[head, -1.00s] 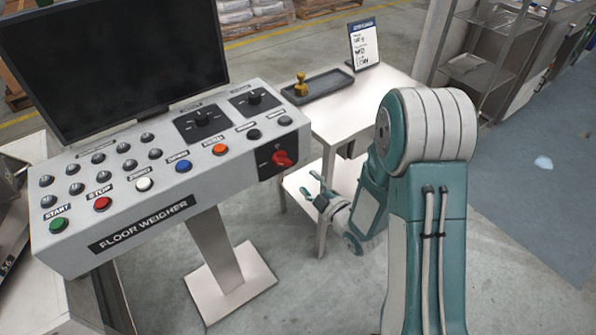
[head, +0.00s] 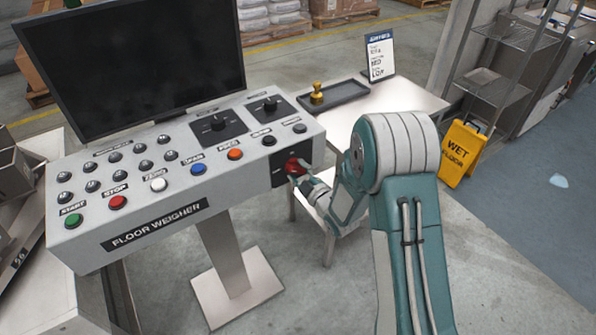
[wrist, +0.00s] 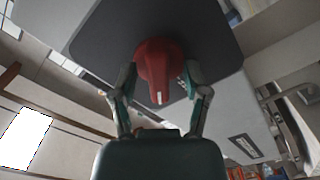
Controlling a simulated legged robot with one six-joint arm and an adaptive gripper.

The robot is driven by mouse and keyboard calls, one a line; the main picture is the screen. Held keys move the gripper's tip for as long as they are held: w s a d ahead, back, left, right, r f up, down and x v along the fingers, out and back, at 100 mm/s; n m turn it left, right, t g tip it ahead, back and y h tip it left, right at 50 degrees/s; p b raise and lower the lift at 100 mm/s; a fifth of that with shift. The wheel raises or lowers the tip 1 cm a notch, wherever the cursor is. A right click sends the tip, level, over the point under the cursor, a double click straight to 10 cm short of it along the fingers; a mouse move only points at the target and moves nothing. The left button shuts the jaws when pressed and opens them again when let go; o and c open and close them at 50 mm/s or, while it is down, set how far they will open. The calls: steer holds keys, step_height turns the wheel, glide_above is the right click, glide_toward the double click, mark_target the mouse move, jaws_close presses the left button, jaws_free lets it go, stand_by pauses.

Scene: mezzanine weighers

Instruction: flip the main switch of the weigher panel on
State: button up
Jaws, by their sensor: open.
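The weigher panel (head: 232,185) is a pale sloped box labelled FLOOR WEIGHER on a post. Its red rotary main switch (head: 295,164) sits on a black plate at the right end of the front, partly covered by my gripper (head: 298,179). In the wrist view the red switch (wrist: 157,62) stands out from its dark plate (wrist: 90,38), with a white mark at its lower end. My gripper (wrist: 159,80) is open, with one finger on each side of the switch. Whether the fingers touch it I cannot tell. The switch's position labels cannot be read.
A dark monitor (head: 130,65) stands behind the panel. Buttons, including green START (head: 73,221) and red STOP (head: 117,202), and black knobs cover its top. A side table (head: 405,97) with a tray (head: 333,97) stands right. A yellow wet-floor sign (head: 460,152) stands beyond my arm.

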steer(key=shift+a, duration=0.15)
jaws_close()
steer(key=shift+m, duration=0.3)
steer(key=m, duration=0.4)
steer(key=shift+f, duration=0.1)
steer(key=m, duration=0.5)
steer(key=shift+m, duration=0.4)
stand_by(0.3)
